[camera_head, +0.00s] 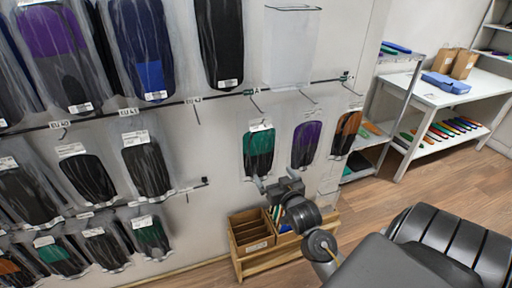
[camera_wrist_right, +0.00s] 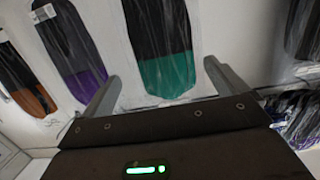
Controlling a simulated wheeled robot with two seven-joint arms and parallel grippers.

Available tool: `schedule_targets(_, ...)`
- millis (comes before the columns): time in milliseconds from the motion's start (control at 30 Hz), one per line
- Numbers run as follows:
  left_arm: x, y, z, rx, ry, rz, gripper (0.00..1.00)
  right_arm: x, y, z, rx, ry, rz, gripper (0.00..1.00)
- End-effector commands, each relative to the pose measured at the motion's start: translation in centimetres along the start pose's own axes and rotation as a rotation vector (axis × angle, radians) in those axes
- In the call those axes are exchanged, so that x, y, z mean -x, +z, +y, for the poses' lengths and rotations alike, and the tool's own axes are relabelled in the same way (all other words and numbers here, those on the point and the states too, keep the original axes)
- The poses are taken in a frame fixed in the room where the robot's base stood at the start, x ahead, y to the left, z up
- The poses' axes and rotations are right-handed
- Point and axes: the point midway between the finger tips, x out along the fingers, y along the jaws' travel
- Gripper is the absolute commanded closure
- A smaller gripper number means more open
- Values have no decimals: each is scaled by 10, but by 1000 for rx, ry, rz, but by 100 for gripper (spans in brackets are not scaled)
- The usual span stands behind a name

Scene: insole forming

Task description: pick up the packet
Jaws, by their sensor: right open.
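A clear packet with a black and green insole (camera_head: 258,152) hangs from a wall hook, with a white label at its top. My right gripper (camera_head: 272,186) is at the packet's lower edge, open. In the right wrist view the green end of the packet (camera_wrist_right: 167,75) lies between the two spread fingers of the right gripper (camera_wrist_right: 163,88). I cannot tell whether the fingers touch it. My left gripper is not in view.
A purple packet (camera_head: 306,145) and an orange-black packet (camera_head: 346,135) hang just to the right. Several more packets hang on rails at the left. A wooden crate (camera_head: 251,232) stands below. A white table (camera_head: 447,90) stands at the right, with open floor before it.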

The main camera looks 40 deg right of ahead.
Motion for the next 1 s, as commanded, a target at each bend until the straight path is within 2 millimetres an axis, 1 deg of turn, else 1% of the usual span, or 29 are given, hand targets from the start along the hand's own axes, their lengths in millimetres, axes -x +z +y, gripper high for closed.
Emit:
schedule_targets(67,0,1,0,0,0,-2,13,-1,1,0,0,1,-2,2)
schedule_targets(167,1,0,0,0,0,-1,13,-10,0,0,0,0,0,2)
schedule_targets(300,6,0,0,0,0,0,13,-33,-1,0,1,-1,0,2)
schedule_targets(400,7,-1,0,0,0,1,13,-47,-1,-1,1,-1,1,2)
schedule_targets(500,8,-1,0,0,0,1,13,-54,0,-1,1,-1,0,2)
schedule_targets(667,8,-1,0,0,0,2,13,-57,0,-1,1,-2,1,2)
schedule_targets(767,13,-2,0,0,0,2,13,-65,-1,-2,0,-2,1,2)
schedule_targets(900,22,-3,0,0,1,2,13,-86,-2,-2,0,-1,1,2)
schedule_targets(1000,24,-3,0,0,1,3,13,-99,0,-2,0,-1,1,2)
